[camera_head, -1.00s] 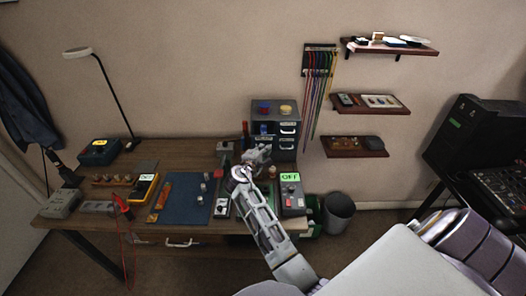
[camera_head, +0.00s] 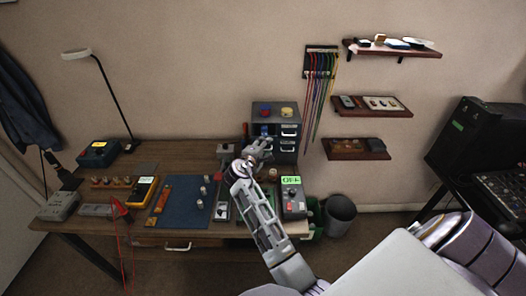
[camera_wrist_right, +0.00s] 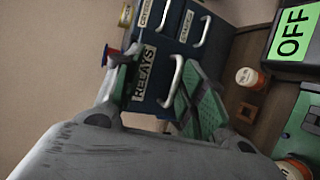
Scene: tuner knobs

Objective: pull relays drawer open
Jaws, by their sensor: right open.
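The dark blue-grey drawer cabinet (camera_head: 276,109) stands at the back right of the workbench. In the right wrist view the relays drawer (camera_wrist_right: 151,100) shows its white "RELAYS" label and a pale bar handle (camera_wrist_right: 173,82); it looks shut. My right gripper (camera_head: 262,146) is in front of the cabinet's lower part and hides some of its drawer fronts in the head view. In the wrist view its green-padded fingers (camera_wrist_right: 160,92) are apart, with the relays handle seen between them. I cannot tell whether they touch it. My left gripper is not in view.
A grey box with a green "OFF" label (camera_head: 291,194) sits right of my forearm; the label looms at the wrist view's right (camera_wrist_right: 295,32). A small white-topped jar (camera_wrist_right: 247,77) stands near the fingers. A blue mat (camera_head: 182,203) lies left. A bin (camera_head: 340,213) stands beside the bench.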

